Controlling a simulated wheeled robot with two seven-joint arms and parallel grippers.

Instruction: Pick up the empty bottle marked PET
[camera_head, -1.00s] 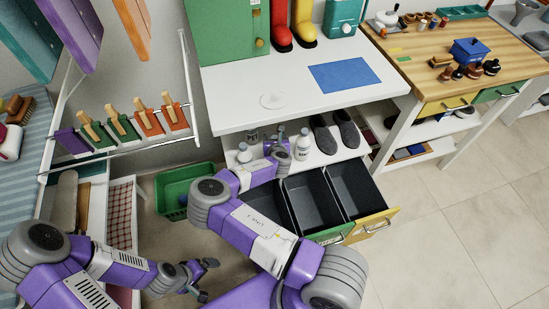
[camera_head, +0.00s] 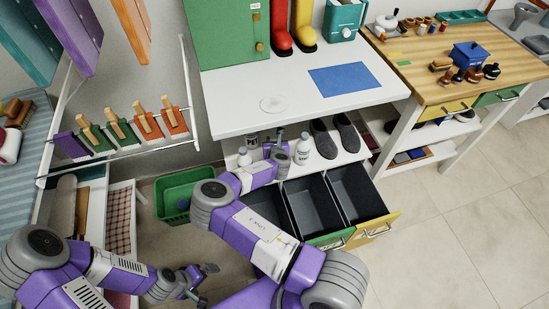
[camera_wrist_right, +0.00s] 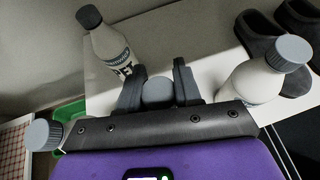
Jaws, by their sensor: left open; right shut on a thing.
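My right gripper (camera_wrist_right: 158,87) is shut on a bottle with a grey cap (camera_wrist_right: 158,92). The bottle's body and label are hidden by the gripper. A white bottle marked PET (camera_wrist_right: 112,50), with a dark grey cap, stands beyond the left finger in the right wrist view, apart from it. In the head view my right gripper (camera_head: 279,138) is over the shelf among the bottles. A white bottle (camera_head: 302,149) stands to its right, and another bottle (camera_head: 244,157) stands to its left. My left gripper (camera_head: 201,281) is open and empty, low at the left.
The white worktop (camera_head: 240,115) overhangs the shelf. Grey slippers (camera_head: 335,136) stand right of the bottles. Open drawers (camera_head: 312,205) jut out in front. A green basket (camera_head: 170,190) is on the floor at the left. Open floor lies at the right.

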